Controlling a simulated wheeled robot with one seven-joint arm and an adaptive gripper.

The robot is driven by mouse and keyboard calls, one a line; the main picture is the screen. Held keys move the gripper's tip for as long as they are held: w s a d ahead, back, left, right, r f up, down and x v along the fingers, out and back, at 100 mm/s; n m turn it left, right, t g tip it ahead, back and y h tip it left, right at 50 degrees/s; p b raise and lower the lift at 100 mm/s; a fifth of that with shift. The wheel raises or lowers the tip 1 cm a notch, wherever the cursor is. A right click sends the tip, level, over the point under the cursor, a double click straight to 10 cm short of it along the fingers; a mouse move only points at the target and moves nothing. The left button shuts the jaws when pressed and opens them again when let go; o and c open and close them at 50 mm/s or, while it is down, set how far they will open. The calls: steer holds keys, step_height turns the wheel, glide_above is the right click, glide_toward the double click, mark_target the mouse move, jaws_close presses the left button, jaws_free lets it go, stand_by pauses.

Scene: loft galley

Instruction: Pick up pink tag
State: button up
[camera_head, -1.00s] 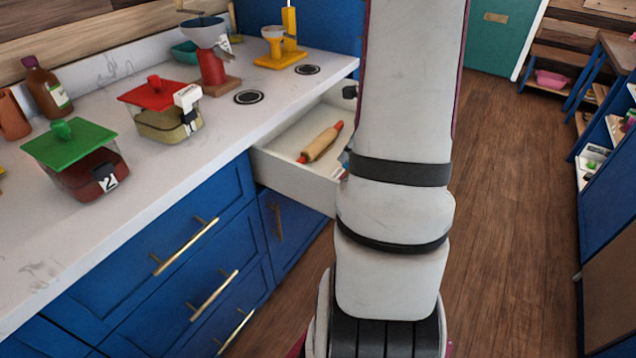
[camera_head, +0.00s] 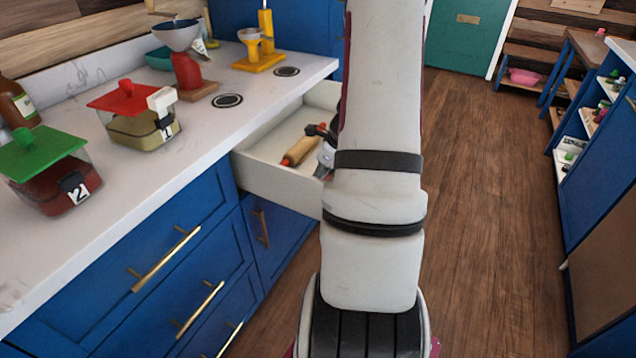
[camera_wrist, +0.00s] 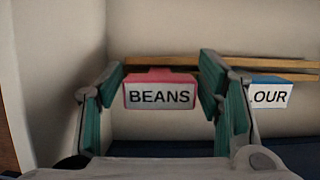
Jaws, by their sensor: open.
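The pink tag (camera_wrist: 160,97) shows in the wrist view as a white label reading BEANS with a pink border and top. It is inside the open drawer (camera_head: 275,180). My gripper (camera_wrist: 158,78) is open, with one teal-padded finger on each side of the tag. I cannot tell whether either finger touches it. In the head view my arm hides the tag, and only part of the gripper shows at the drawer.
A blue-topped tag (camera_wrist: 268,95) reading "OUR" lies just right of the right finger. Wooden rods (camera_wrist: 290,65) lie behind the tags. A rolling pin (camera_head: 300,150) is in the drawer. Lidded containers (camera_head: 140,120) stand on the counter (camera_head: 190,150).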

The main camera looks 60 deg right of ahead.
steer(key=c, duration=0.7)
steer(key=shift+c, duration=0.2)
step_height(320, 180, up, 10)
steer(key=p, duration=0.2)
steer(key=shift+p, duration=0.3)
